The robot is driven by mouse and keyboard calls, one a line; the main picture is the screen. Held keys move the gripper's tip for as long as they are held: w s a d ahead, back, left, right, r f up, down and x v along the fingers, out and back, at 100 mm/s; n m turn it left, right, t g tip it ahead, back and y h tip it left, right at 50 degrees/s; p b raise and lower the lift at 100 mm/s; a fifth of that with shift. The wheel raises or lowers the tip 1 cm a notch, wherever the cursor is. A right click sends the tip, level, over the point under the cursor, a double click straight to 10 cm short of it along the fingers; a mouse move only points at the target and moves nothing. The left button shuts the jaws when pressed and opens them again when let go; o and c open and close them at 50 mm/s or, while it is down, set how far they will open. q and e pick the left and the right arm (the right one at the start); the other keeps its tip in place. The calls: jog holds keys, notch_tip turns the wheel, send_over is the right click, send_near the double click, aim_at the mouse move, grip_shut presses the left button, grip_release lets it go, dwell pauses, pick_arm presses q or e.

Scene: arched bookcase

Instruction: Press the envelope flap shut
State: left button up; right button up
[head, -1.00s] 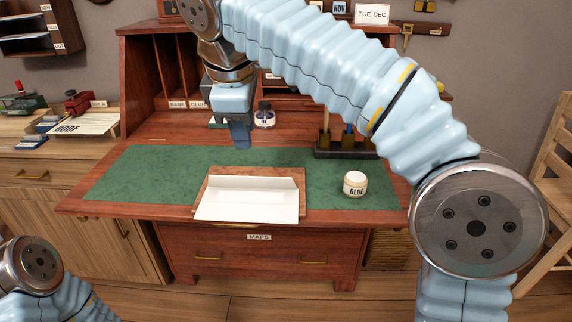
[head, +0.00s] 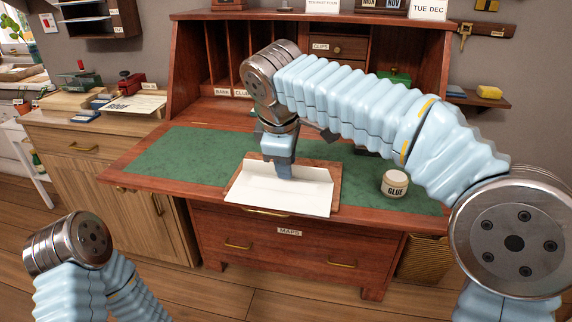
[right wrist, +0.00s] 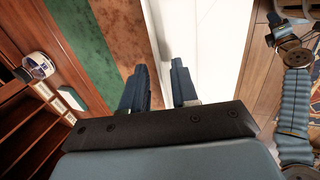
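The white envelope (head: 262,190) lies on a brown board (head: 338,180) at the front of the desk. A crease crosses it, and its far part, seemingly the flap, looks slightly raised. My right gripper (head: 284,174) points down at the far part; its tips overlap the envelope in the head view, and I cannot tell whether they touch it.
A glue jar (head: 395,184) stands right of the board on the green desk mat (head: 180,160). Pigeonholes and small drawers (head: 340,47) rise behind. The mat's left side is clear. My right forearm hides part of the desk's right back.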

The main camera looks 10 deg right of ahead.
aim_at(283, 189)
jog(key=shift+f, duration=0.1)
jog(key=shift+c, duration=0.4)
grip_shut()
jog(key=shift+f+b, duration=0.25)
jog(key=shift+b, duration=0.2)
jog(key=t+b, duration=0.1)
jog(key=b, duration=0.1)
jog(key=s+f+t+h+b, duration=0.1)
jog(key=t+b, duration=0.1)
jog(key=b, duration=0.1)
jog(key=t+b, duration=0.1)
jog(key=b, duration=0.1)
jog(key=shift+s+a+f+t+h, duration=0.3)
jog(key=shift+s+a+f+t, duration=0.05)
jog(key=shift+s+t, duration=0.05)
jog(key=shift+r+t+b, duration=0.15)
jog(key=shift+t+b, duration=0.15)
jog(key=shift+b, duration=0.2)
jog(key=shift+r, duration=0.1)
